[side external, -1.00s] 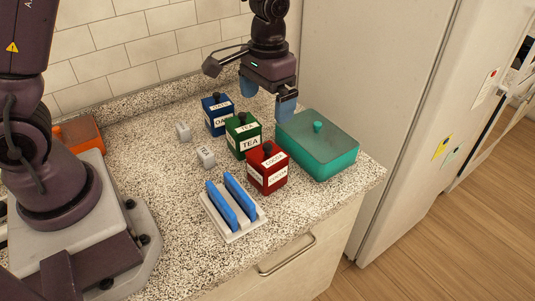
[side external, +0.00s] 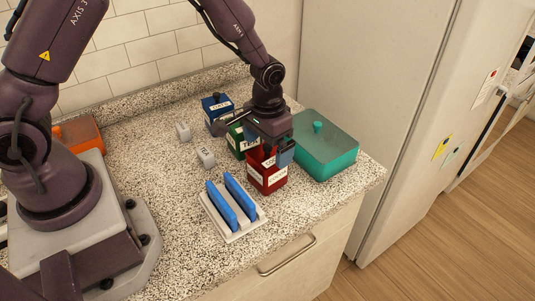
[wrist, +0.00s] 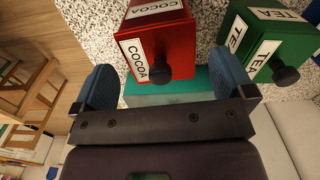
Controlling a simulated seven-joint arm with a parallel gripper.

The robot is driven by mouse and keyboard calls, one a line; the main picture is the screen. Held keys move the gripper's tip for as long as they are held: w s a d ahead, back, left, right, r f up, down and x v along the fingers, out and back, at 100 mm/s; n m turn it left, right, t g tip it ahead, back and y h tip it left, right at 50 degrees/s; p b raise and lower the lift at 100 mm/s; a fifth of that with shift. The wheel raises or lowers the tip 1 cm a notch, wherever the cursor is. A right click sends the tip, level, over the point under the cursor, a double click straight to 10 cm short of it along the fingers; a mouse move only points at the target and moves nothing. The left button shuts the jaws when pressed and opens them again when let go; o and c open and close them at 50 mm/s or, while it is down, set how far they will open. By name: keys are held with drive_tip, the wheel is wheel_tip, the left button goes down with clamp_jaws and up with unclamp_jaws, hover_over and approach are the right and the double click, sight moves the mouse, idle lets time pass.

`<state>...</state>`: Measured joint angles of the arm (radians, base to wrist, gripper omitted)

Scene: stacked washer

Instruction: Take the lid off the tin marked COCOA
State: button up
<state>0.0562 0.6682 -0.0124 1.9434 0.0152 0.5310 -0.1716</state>
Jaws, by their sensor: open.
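The red tin marked COCOA (side external: 268,181) stands upright on the counter. Its lid with a dark knob (wrist: 160,72) is on it in the wrist view, where the red tin (wrist: 170,42) also shows its labels. My gripper (side external: 270,152) is over the top of this tin, pointing down, and hides much of the lid in the side view. In the wrist view my gripper (wrist: 166,82) is open, with one blue finger to each side of the knob. Neither finger visibly touches the knob.
The green TEA tin (side external: 235,141) stands close behind the red tin, partly hidden by my gripper. A blue tin (side external: 212,107) is farther back. A teal lidded box (side external: 325,158) is close on the right. A white rack with blue panels (side external: 231,210) stands in front. Small grey blocks (side external: 206,158) lie left.

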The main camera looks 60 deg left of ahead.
drive_tip(key=shift+f, duration=0.4)
drive_tip(key=c, duration=0.9)
drive_tip(key=shift+r, duration=0.15)
